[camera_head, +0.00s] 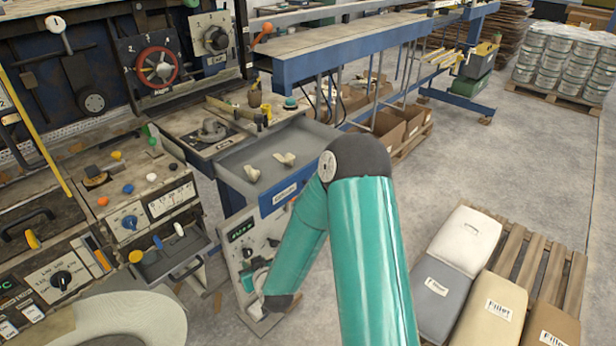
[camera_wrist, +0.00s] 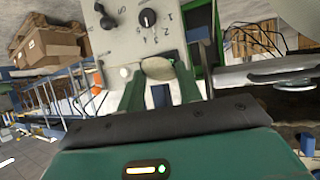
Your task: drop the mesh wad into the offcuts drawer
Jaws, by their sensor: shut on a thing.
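In the wrist view my gripper (camera_wrist: 158,75) is shut on the mesh wad (camera_wrist: 157,68), a small beige lump between the green fingertips. The wad is in front of a pale panel with black knobs. In the head view my arm reaches down beside the cabinet under the drawer, and the gripper and wad cannot be made out clearly. The offcuts drawer (camera_head: 235,163) is the open grey drawer with a blue labelled front, and the label is too small to read surely. Two pale beige lumps (camera_head: 285,159) lie inside it. My arm passes just right of the drawer.
A pale control panel (camera_head: 240,238) stands below the drawer. A smaller open tray (camera_head: 158,266) with small coloured pieces juts out at the lower left. A blue-framed bench (camera_head: 350,55) runs behind. Filler sacks (camera_head: 467,242) lie on a pallet at right. Grey floor is clear between.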

